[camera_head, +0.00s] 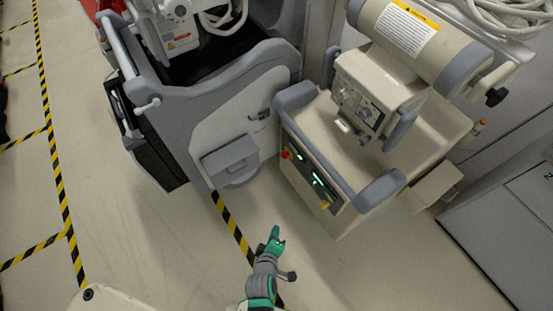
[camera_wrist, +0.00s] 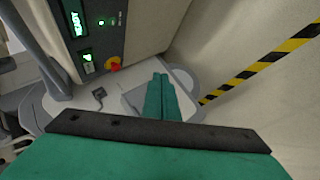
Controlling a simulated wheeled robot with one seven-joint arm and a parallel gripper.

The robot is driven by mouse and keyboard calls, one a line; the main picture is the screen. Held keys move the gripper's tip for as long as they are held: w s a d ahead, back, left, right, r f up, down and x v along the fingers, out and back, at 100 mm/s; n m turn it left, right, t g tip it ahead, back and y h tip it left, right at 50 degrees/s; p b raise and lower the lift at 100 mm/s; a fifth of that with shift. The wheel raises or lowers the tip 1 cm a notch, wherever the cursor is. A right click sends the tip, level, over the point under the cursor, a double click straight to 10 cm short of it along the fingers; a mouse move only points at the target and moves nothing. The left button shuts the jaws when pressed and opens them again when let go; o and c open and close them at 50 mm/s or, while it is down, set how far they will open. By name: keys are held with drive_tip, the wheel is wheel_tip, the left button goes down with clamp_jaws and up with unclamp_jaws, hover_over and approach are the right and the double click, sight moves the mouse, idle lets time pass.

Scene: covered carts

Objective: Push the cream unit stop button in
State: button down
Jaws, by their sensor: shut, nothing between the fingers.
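The cream unit (camera_head: 355,190) stands right of centre in the head view, its dark control panel (camera_head: 310,175) facing me with lit green displays. The red stop button (camera_head: 286,155) is at the panel's upper left end.
A grey cart (camera_head: 215,110) stands close to the left of the cream unit. A yellow part (camera_head: 324,204) sits at the panel's lower end. Black and yellow tape (camera_head: 232,225) marks the floor. Open floor (camera_head: 150,230) lies to the left; a grey cabinet (camera_head: 510,225) stands at the right.

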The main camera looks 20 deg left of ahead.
sight(285, 155)
drive_tip(key=w+a+f+n+g+h, duration=0.1)
drive_tip(key=w+a+f+n, duration=0.4)
drive_tip(key=w, duration=0.3)
drive_tip(key=w+a+r+n+h, duration=0.2)
drive_tip(key=w+a+r+n, duration=0.2)
drive_tip(key=w+a+n, duration=0.1)
drive_tip(key=w+a+r+n+h, duration=0.3)
drive_tip(key=w+a+r+n, duration=0.1)
drive_tip(key=w, duration=0.4)
drive_tip(key=shift+w+a+n+g, duration=0.15)
drive_tip(key=shift+a+n+g, duration=0.2)
drive_tip(key=shift+a, duration=0.35)
drive_tip(key=shift+f, duration=0.1)
drive_tip(key=w+d+r+x, duration=0.1)
drive_tip(key=r+x, duration=0.1)
drive_tip(key=x, duration=1)
drive_tip(key=shift+w+f, duration=0.2)
drive_tip(key=shift+w, duration=0.45)
drive_tip(key=shift+d, duration=0.15)
